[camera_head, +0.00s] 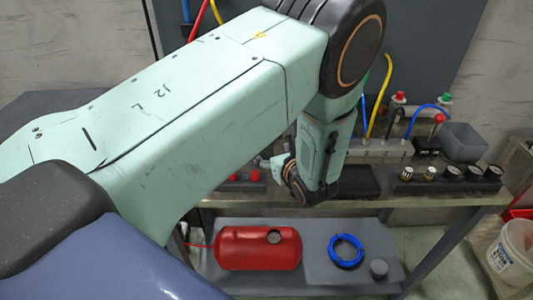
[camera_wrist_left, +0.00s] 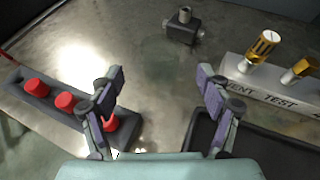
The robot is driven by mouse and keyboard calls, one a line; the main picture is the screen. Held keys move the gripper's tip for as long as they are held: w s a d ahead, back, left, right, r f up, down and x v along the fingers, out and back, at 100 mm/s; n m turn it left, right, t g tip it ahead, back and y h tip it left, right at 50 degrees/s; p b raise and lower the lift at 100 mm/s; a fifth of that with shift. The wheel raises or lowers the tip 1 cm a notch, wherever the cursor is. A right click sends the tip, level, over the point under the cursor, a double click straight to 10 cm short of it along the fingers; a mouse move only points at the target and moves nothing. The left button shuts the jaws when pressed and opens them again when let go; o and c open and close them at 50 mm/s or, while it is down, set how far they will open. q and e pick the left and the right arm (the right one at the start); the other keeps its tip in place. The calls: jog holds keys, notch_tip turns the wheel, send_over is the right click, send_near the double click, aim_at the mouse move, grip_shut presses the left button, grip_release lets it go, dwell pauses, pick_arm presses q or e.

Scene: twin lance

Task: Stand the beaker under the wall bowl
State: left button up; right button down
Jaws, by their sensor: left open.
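My left gripper (camera_wrist_left: 161,82) is open and empty in the left wrist view, its two purple-grey fingers spread wide above the metal bench top (camera_wrist_left: 150,110). In the head view my left arm crosses from the left and hides much of the bench and wall; the fingers there are mostly hidden behind the wrist. A faint, pale greenish round shape (camera_wrist_left: 166,50) lies ahead of the fingers; I cannot tell whether it is a clear beaker or a mark. I cannot make out the wall bowl for certain. My right gripper is not in view.
A block with red knobs (camera_wrist_left: 66,101) is left of the fingers. A labelled block with brass fittings (camera_wrist_left: 270,85) and a dark tray (camera_wrist_left: 255,150) are right. A small grey fitting (camera_wrist_left: 183,26) stands beyond. A red tank (camera_head: 258,248) and blue hose coil (camera_head: 346,250) lie below.

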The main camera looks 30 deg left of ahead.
aim_at(267, 149)
pick_arm(q)
jog(key=x, duration=0.8)
jog(key=shift+s+d+r, duration=0.1)
jog(key=shift+d+r, duration=0.05)
jog(key=shift+d, duration=0.2)
jog(key=shift+c, duration=1.3)
jog(key=shift+a, duration=0.2)
jog(key=c, duration=0.4)
jog(key=shift+d, duration=0.15)
jog(key=c, duration=0.6)
